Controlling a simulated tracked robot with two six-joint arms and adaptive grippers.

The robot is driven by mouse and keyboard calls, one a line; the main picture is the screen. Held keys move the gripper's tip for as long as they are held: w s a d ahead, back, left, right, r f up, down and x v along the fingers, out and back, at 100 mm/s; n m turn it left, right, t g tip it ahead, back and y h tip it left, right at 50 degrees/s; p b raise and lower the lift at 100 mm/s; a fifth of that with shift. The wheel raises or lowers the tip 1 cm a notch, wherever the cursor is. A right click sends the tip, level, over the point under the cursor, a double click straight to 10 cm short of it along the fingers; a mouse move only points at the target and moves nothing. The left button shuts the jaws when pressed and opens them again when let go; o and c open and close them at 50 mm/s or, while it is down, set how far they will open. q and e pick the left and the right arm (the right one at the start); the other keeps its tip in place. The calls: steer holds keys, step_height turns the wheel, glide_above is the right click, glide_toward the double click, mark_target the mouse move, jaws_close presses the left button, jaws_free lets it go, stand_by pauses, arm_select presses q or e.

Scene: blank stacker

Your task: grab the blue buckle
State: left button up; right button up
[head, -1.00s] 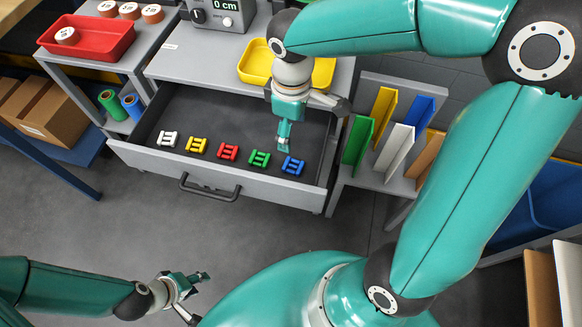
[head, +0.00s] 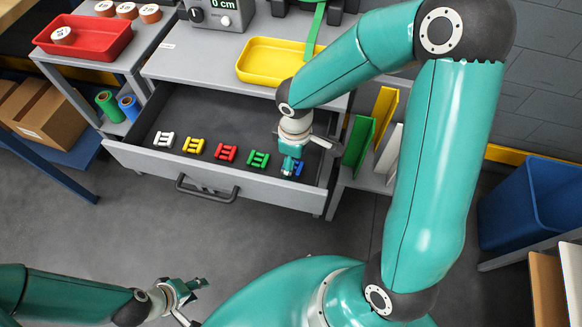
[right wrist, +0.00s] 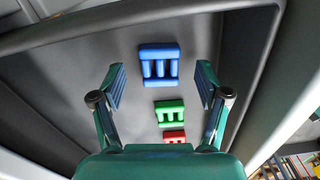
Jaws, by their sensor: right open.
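The blue buckle (head: 297,168) lies in the open grey drawer (head: 260,193), at the right end of a row of buckles, partly hidden by my right gripper in the head view. My right gripper (head: 288,170) is over it, pointing down into the drawer. In the right wrist view the blue buckle (right wrist: 160,66) shows between and beyond the two spread fingertips (right wrist: 161,84), with nothing held. My left gripper (head: 192,302) is low at the bottom left, over the floor, far from the drawer; its fingers look parted and empty.
White (head: 164,139), yellow (head: 193,146), red (head: 226,152) and green (head: 258,159) buckles lie left of the blue one. The green one is close beside it. The drawer walls surround the row. A yellow tray (head: 262,78) sits above, and upright panels (head: 357,146) stand to the right.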

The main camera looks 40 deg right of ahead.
steer(key=shift+f, duration=0.75)
steer(key=c, duration=1)
steer(key=shift+c, duration=0.2)
